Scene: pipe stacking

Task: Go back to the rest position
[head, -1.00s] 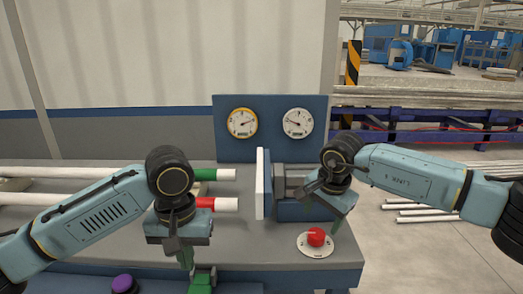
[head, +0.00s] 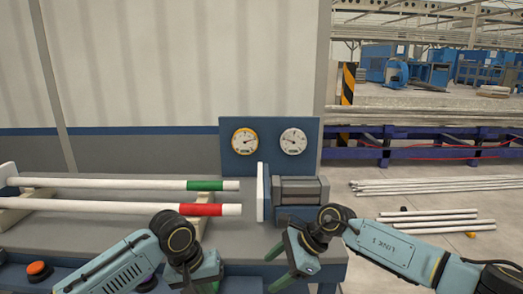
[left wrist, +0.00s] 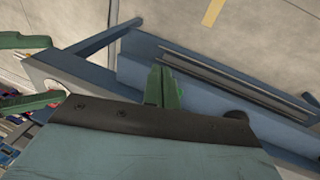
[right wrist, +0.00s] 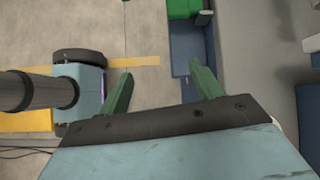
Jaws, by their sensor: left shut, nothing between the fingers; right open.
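My left gripper (head: 211,286) is at the bottom of the head view, low at the front of the bench. In the left wrist view its green fingers (left wrist: 163,72) are together with nothing between them. My right gripper (head: 272,274) is at the bench's front right, and its green fingers are apart. The right wrist view shows the same fingers (right wrist: 161,72) open and empty. Two white pipes lie side by side on the bench, one with a green band (head: 205,185) and one with a red band (head: 201,210). Both grippers are apart from the pipes.
The grey bench (head: 250,240) holds a vertical white plate (head: 260,192) and a grey-blue block (head: 300,190). A blue panel with two gauges (head: 270,143) stands behind. An orange button (head: 38,269) is at front left. Loose pipes (head: 425,222) lie on the floor at right.

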